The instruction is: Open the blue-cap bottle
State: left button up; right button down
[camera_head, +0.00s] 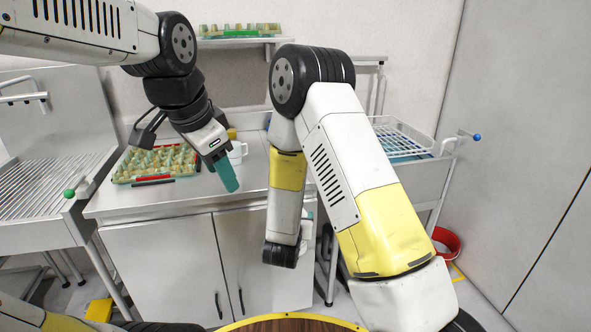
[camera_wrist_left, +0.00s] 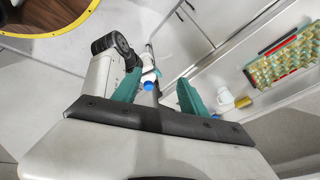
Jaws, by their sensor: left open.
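My left gripper (camera_head: 225,172) hangs over the counter in the head view, its teal fingers pointing down. In the left wrist view its two teal fingers (camera_wrist_left: 158,96) are wide apart, with nothing gripped. The blue-cap bottle (camera_wrist_left: 148,74) shows there beyond the fingers, nearer the left one, its blue cap towards the camera. It is beside the end of my right arm, with a small teal piece next to it. Whether my right fingers are shut on it is not clear. In the head view my right forearm largely hides that spot.
An egg tray (camera_head: 155,165) with red and black pens before it lies on the counter (camera_head: 225,192). A white mug (camera_head: 238,153) stands close behind my left gripper. A sink (camera_head: 45,185) is left, a wire rack (camera_head: 405,140) right, and a red bucket (camera_head: 446,241) on the floor.

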pick_arm(q)
jog(key=w+d+f+m+g, duration=0.1)
jog(key=w+d+f+m, duration=0.2)
jog(key=m, duration=0.6)
jog(key=w+d+f+m+g+y, duration=0.1)
jog(key=w+d+f+m, duration=0.2)
jog(key=w+d+m, duration=0.4)
jog(key=w+d+f+m+g, duration=0.2)
jog(key=w+d+m, duration=0.3)
jog(key=m, duration=0.6)
jog(key=shift+w+f, duration=0.7)
jog(key=shift+w, duration=0.2)
jog(key=shift+w+d+f+m, duration=0.1)
jog(key=shift+d+f+m, duration=0.05)
jog(key=shift+f+m, duration=0.35)
notch_tip(320, 180, down, 7)
jog(key=shift+f, duration=0.15)
